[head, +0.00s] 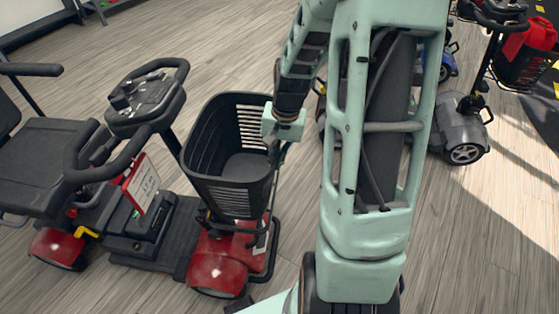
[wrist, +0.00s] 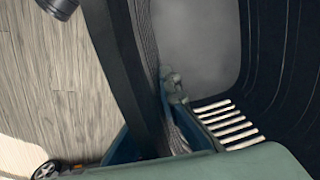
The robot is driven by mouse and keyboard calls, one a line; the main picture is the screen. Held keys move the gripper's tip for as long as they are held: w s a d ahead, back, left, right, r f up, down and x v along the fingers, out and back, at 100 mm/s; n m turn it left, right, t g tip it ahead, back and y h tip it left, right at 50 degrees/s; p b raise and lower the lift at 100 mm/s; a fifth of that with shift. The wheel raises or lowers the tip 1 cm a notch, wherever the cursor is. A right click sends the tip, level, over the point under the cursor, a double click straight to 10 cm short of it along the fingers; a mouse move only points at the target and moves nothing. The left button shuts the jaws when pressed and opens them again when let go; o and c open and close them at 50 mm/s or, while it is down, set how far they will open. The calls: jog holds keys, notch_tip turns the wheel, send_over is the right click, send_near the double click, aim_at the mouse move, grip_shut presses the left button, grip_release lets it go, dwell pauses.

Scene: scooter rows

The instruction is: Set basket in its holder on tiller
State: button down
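The black basket (head: 228,192) is upright and empty, just in front of the tiller (head: 150,98) of the red scooter (head: 218,262), above its front cover. Slots show in its walls. My gripper (head: 272,142) is at the basket's right wall. In the wrist view the basket's rim (wrist: 128,70) runs between the fingers of my gripper (wrist: 160,128), which look closed on it. The inside of the basket (wrist: 200,45) fills the right of that view. The holder is hidden behind the basket, so I cannot tell whether the basket is seated in it.
Bare wood floor (head: 480,230) lies at the lower right.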

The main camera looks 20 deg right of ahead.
jog(key=shift+f, duration=0.1)
jog(key=shift+w+a+f+b, duration=0.1)
jog(key=shift+f+b, duration=0.7)
jog(key=shift+f, duration=0.25)
jog(key=shift+a+f+b, duration=0.1)
jog(key=shift+f+b, duration=0.65)
jog(key=shift+f, duration=0.25)
jog(key=c, duration=2.1)
grip_release()
jog(key=r, duration=0.4)
jog(key=d+r, duration=0.1)
jog(key=r, duration=0.3)
jog(key=s+r, duration=0.1)
jog(key=r, duration=0.3)
jog(key=shift+d, duration=0.15)
